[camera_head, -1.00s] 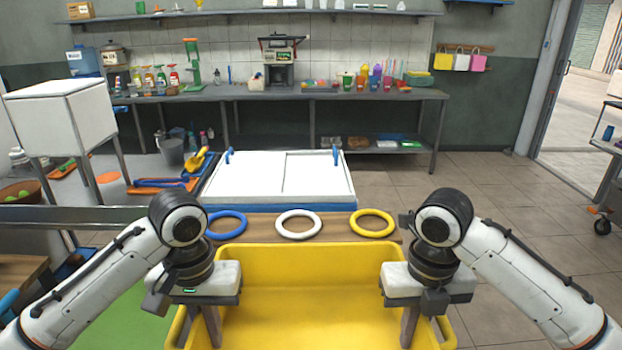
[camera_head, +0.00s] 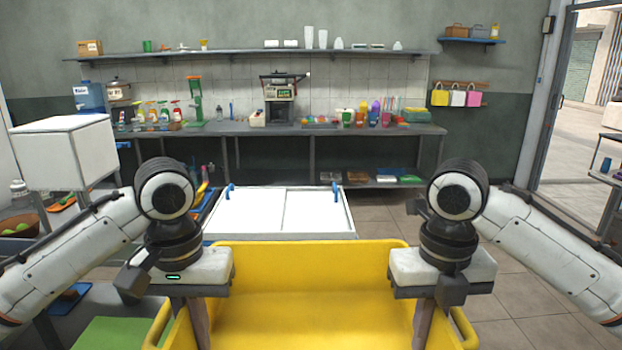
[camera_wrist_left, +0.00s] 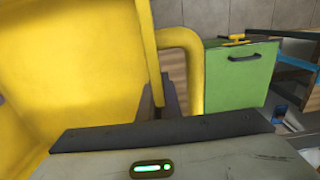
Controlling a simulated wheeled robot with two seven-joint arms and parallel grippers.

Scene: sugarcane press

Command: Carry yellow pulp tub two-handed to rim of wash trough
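The yellow pulp tub (camera_head: 310,297) fills the bottom middle of the head view, between my two grippers. Its inside looks empty where it shows; its near part is cut off. My left gripper (camera_head: 198,325) is shut on its left side, and my right gripper (camera_head: 423,325) on its right side. The fingertips are partly hidden. The left wrist view shows the tub wall (camera_wrist_left: 75,75) and a curved yellow handle (camera_wrist_left: 192,75) close to the left gripper's fingers. I cannot make out which thing is the wash trough.
A white chest with blue handles (camera_head: 255,213) stands just beyond the tub. A grey counter (camera_head: 290,130) with bottles and cups runs along the back wall. A green panel (camera_wrist_left: 240,75) with a dark handle is beside the tub in the wrist view. Floor is clear at right.

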